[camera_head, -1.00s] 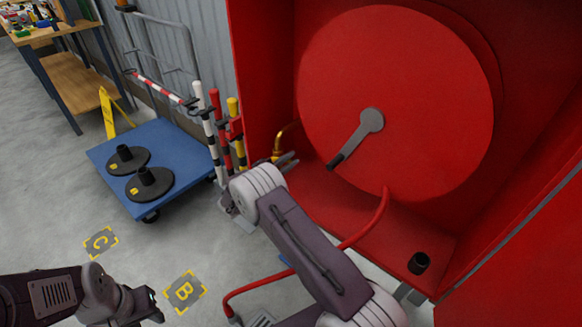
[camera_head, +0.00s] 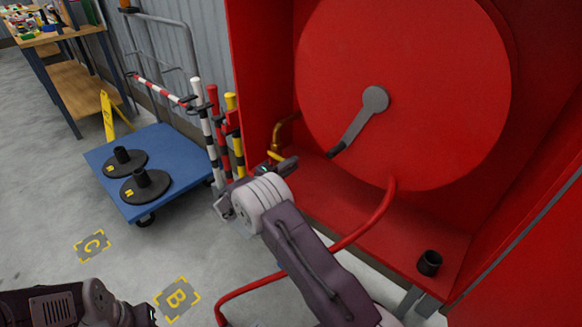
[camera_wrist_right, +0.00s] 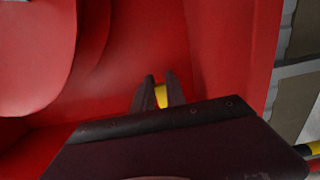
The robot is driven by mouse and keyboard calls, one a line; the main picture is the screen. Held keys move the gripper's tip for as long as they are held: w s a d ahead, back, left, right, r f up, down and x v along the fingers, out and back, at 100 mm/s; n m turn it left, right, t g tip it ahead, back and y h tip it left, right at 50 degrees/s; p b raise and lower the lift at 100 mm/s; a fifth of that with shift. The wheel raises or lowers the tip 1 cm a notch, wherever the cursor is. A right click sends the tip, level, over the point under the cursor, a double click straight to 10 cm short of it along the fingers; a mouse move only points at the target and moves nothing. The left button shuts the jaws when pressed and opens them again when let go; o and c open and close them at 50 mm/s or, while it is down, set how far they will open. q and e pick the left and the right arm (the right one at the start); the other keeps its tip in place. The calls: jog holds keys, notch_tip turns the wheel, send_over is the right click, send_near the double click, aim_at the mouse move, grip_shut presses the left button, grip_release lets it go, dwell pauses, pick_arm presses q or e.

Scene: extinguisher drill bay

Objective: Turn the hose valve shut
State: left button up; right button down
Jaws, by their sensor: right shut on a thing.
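The hose valve is on a brass pipe (camera_head: 285,130) at the left inner wall of the red cabinet. Its yellow lever (camera_head: 273,155) shows just below the pipe. My right gripper (camera_head: 281,161) is at the lever, shut on it. In the right wrist view the yellow lever (camera_wrist_right: 161,96) shows between the two dark fingers of my right gripper (camera_wrist_right: 160,82). The rest of the valve is hidden there. My left gripper (camera_head: 143,315) is low at the left, partly cut off by the bottom edge, away from the valve; its jaws cannot be made out.
A large red hose reel (camera_head: 430,90) with a grey crank (camera_head: 362,118) fills the cabinet (camera_head: 255,70). A red hose (camera_head: 375,215) runs down from it, behind my right arm. Striped posts (camera_head: 215,135) and a blue trolley (camera_head: 105,160) stand left. A black cup (camera_head: 429,263) sits on the cabinet floor.

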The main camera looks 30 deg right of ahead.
jog(key=shift+w+r, duration=0.15)
jog(key=shift+w, duration=0.05)
jog(key=c, duration=1.7)
grip_release()
jog(key=o, duration=0.3)
jog(key=shift+w+f, duration=0.15)
jog(key=shift+f, duration=0.05)
jog(key=shift+o, duration=0.2)
jog(key=shift+s+a, duration=0.2)
jog(key=shift+a, duration=0.1)
jog(key=p+v, duration=0.1)
jog(key=v, duration=0.7)
jog(key=shift+a+p, duration=0.2)
jog(key=shift+p, duration=0.1)
